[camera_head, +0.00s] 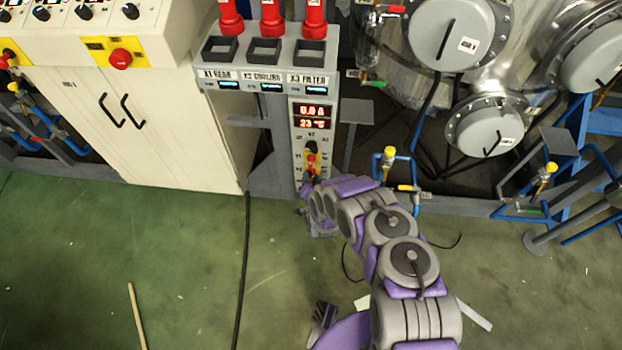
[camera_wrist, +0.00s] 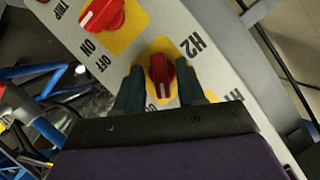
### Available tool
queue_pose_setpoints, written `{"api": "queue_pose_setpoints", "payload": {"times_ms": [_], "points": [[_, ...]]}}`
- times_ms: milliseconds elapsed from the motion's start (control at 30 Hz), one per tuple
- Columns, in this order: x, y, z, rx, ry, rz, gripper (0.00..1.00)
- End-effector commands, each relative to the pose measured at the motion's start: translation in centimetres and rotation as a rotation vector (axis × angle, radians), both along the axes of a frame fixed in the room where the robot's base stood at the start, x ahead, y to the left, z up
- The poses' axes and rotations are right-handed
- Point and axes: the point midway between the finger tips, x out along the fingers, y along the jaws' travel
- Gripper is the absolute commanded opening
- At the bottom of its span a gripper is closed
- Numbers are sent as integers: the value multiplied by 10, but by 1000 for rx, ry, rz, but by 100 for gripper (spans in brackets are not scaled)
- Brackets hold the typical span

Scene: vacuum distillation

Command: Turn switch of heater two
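The heater two switch (camera_wrist: 160,75) is a red knob on a yellow plate, marked H2, in the wrist view. Its pale pointer line runs roughly up and down in that view. My gripper (camera_wrist: 160,85) has its two dark fingers on either side of this knob, with a gap between them. Whether the fingers touch the knob I cannot tell. ON and OFF are printed to the left of the plate. In the head view, my gripper (camera_head: 309,186) is at the lower part of the narrow control panel (camera_head: 299,140), and my arm hides the lower switches.
Another red knob (camera_wrist: 102,14) on yellow, near the word TRIP, sits at the upper left in the wrist view. The panel's red display (camera_head: 314,116) is lit. A white cabinet (camera_head: 140,130) stands left and blue pipework (camera_head: 388,165) stands right. The green floor is mostly clear.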

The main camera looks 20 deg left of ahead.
Motion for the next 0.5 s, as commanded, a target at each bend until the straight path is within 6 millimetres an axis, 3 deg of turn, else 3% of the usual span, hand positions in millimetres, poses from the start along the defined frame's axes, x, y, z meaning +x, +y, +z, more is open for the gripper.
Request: {"api": "queue_pose_setpoints", "payload": {"times_ms": [333, 500], "points": [[0, -1, 0, 0, 1, -1, 6], [0, -1, 0, -10, -3, -2, 6]]}}
